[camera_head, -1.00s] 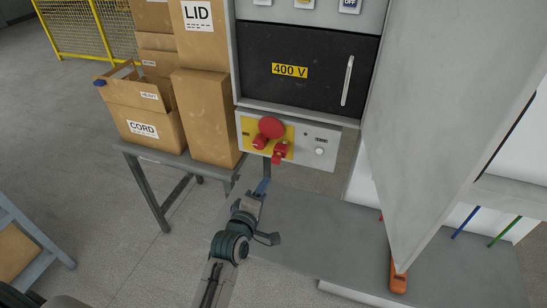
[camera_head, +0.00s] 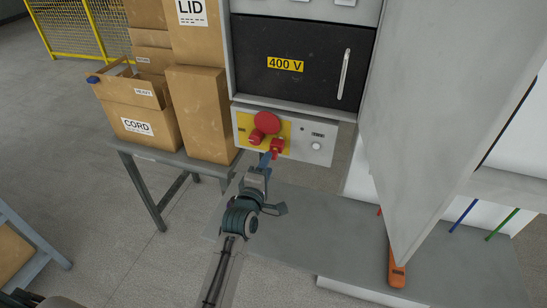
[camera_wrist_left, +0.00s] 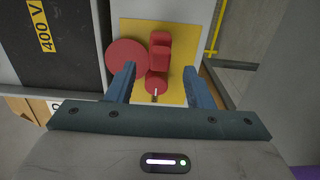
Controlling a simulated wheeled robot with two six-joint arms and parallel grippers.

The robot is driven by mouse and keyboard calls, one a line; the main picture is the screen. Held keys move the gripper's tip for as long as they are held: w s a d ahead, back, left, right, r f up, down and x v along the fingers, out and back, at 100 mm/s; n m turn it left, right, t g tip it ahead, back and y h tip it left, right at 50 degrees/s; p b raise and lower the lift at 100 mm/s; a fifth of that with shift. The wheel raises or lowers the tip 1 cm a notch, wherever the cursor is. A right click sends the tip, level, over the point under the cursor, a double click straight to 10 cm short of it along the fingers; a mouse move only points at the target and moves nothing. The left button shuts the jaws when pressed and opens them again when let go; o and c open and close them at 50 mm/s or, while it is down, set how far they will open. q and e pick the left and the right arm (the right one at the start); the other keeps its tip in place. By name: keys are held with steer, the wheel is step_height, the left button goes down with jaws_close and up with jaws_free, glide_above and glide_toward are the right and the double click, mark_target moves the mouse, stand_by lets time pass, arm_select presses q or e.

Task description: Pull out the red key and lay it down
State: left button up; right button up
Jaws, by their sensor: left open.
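The control box (camera_head: 315,143) has a yellow plate bearing a big red round button (camera_head: 266,122) and two smaller red parts, a left one (camera_head: 257,136) and a right one (camera_head: 278,147). I cannot tell for sure which is the red key. In the left wrist view, a round red part (camera_wrist_left: 156,80) with a small pale pin sits between the fingers, and a blocky red part (camera_wrist_left: 160,48) lies beyond them. My left gripper (camera_head: 265,161) is open just below these parts; it also shows in the wrist view (camera_wrist_left: 160,74). My right gripper is not in view.
A grey surface (camera_head: 310,230) lies below the box with bare room. Cardboard boxes (camera_head: 200,120) stand on a grey table at left. A large grey panel (camera_head: 430,100) blocks the right side. An orange object (camera_head: 396,270) lies at its foot.

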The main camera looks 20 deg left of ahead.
arm_select(q)
steer(key=shift+w+d, duration=0.1)
steer(key=shift+w, duration=2.3)
steer(key=shift+p, duration=0.85)
jaws_close()
steer(key=shift+s, duration=0.1)
steer(key=shift+s+p, duration=0.9)
steer(key=shift+s, duration=2)
